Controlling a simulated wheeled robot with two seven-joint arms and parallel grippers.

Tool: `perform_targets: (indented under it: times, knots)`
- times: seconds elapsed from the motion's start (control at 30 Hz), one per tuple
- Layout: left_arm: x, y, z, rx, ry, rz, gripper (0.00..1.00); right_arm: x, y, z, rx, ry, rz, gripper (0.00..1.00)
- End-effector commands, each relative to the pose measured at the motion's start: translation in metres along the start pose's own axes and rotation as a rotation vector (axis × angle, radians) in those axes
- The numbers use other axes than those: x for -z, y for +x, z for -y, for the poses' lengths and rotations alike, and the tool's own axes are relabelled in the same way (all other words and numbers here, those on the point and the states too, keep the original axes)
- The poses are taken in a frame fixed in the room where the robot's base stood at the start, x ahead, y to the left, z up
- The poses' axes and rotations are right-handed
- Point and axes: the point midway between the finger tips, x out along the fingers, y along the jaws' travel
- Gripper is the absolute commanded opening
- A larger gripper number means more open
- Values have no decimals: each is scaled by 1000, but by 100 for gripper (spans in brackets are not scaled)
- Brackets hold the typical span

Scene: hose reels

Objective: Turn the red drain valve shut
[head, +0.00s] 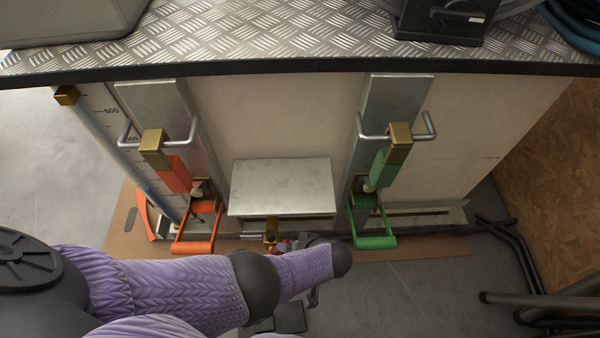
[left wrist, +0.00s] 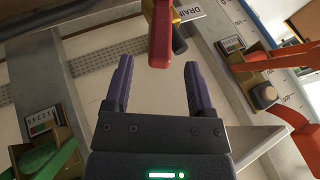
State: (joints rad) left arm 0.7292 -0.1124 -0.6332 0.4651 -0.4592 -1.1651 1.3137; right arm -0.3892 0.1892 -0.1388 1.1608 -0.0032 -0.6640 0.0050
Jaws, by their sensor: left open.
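The red drain valve handle (left wrist: 161,38) shows at the top of the left wrist view, beside a brass fitting (left wrist: 187,11) and a label reading DRAIN. In the head view a brass fitting (head: 270,236) shows below the metal shelf, with a bit of red beside it, mostly hidden by my left arm. My left gripper (left wrist: 158,65) is open and empty. In the left wrist view, the handle's near end lies in line with the gap between its fingertips. I see no contact, and cannot tell their depth apart. My right gripper is not in view.
An orange-red lever (head: 196,236) stands left of the shelf and a green lever (head: 374,238) right of it, both on metal brackets. The metal shelf (head: 280,186) juts out above the drain area. Dark tubular legs (head: 520,262) stand at the right.

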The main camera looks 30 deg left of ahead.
Motion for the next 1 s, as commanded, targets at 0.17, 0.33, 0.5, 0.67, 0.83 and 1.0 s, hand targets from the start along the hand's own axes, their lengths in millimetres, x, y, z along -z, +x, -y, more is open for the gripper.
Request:
perform_targets:
  times: [0.17, 0.33, 0.5, 0.67, 0.83, 1.0]
  knots:
    - [2, -28, 1, -2, -2, -2, 71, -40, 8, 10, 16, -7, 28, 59]
    - [1, -41, 0, -1, -1, -1, 71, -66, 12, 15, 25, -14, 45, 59]
    - [0, -43, 0, 0, 1, 0, 71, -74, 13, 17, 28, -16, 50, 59]
    - [0, -42, 0, 0, 1, 0, 71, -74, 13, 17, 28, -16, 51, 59]
    - [-2, -41, 1, -5, 1, 9, 35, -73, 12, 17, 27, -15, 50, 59]
    - [-47, -9, 46, -322, -31, 243, 0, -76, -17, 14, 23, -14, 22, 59]
